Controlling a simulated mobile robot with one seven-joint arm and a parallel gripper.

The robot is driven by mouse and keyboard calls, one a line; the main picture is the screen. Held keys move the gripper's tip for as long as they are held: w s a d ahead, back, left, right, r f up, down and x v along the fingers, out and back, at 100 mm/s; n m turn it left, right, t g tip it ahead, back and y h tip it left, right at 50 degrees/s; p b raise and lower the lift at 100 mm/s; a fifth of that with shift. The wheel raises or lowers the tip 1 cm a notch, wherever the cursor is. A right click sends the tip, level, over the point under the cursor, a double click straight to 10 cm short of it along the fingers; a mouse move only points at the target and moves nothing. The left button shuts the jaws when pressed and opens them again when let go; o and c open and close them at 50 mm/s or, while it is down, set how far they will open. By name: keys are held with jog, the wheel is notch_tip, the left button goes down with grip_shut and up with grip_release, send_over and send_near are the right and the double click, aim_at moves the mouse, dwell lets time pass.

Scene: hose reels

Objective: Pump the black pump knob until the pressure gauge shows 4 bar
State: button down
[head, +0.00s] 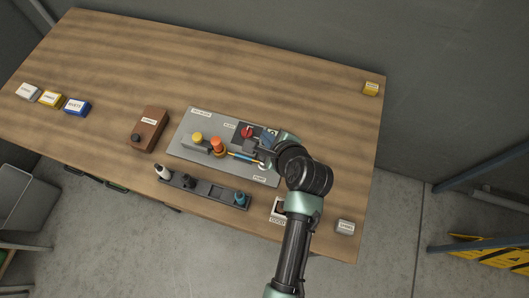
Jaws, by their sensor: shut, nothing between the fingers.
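A grey panel (190,150) lies on the wooden table with several controls on it. A small label near its lower right edge appears to read PUMP. I cannot make out the black pump knob; my arm covers that side of the panel. A small pale round part (266,164) shows beside my wrist; I cannot tell whether it is the pressure gauge, and no reading is legible. My gripper (268,140) is over the right part of the panel, shut and empty, largely hidden by my wrist. Contact with anything is not visible.
The panel also carries a yellow knob (197,137), an orange knob (217,145) and a red knob (247,132). A brown box (150,127) stands to the left. A dark rack (210,191) with bottle-like items lies in front.

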notch_tip(320, 180, down, 6)
jog(key=b, duration=0.7)
jog(key=shift+f, duration=0.15)
jog(key=shift+f+b, duration=0.7)
jog(key=shift+f, duration=0.5)
jog(key=shift+f, duration=0.15)
dwell(0.5)
jog(key=shift+f, duration=0.25)
jog(key=shift+f+b, duration=0.55)
jog(key=shift+f, duration=0.8)
dwell(1.3)
jog(key=shift+s+r, duration=0.1)
jog(key=shift+r+p, duration=1.65)
jog(key=shift+p, duration=0.45)
jog(key=shift+r, duration=0.1)
notch_tip(320, 180, up, 5)
jog(key=p, duration=0.5)
